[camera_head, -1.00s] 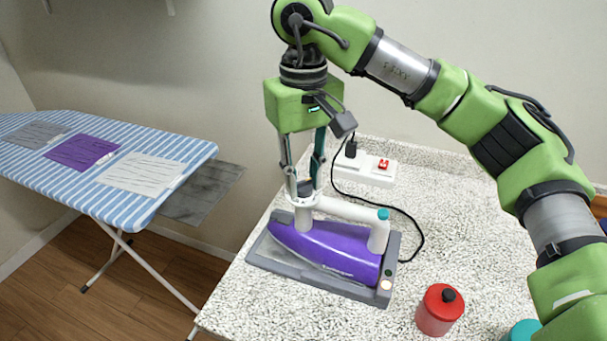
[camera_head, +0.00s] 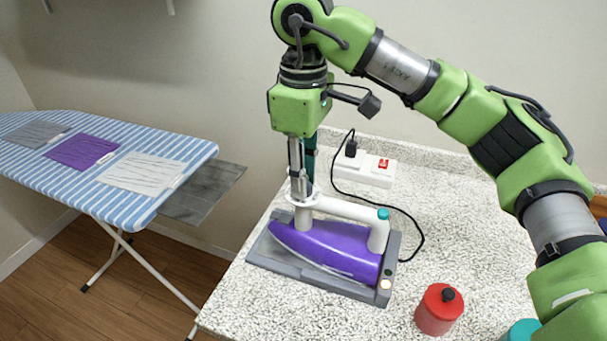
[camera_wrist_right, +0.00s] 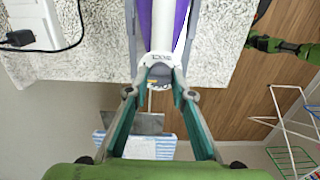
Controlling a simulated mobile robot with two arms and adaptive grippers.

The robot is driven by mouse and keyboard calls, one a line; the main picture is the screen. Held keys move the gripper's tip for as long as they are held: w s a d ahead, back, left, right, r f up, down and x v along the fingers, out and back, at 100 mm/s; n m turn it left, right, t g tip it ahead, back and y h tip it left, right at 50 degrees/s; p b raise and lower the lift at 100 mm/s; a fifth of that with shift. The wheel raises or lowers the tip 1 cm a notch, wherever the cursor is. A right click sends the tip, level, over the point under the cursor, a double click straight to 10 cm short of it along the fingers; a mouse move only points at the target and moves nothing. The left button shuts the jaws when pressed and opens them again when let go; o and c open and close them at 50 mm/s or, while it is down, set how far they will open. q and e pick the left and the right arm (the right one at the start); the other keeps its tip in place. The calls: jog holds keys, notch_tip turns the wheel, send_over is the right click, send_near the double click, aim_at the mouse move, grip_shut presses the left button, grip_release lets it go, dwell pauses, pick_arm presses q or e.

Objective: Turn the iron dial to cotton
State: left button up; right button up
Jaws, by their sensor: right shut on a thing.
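The purple and white iron (camera_head: 325,247) lies on its grey stand (camera_head: 262,255) on the speckled counter. Its dial (camera_wrist_right: 159,82) is a dark piece at the front end of the white handle. My right gripper (camera_head: 302,190) points down from above and is shut on the dial. In the right wrist view the two fingers (camera_wrist_right: 160,80) reach either side of the dial. The fingers hide much of the dial in the head view, and I cannot read its setting.
A white power strip (camera_head: 368,170) with a red switch stands behind the iron, its black cord running right. A red canister (camera_head: 439,309) and a teal lid (camera_head: 522,331) are at the front right. A striped ironing board (camera_head: 190,147) holding cloths stands left.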

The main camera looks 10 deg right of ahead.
dwell(0.3)
jog(key=o, duration=1.1)
jog(key=shift+o, duration=0.2)
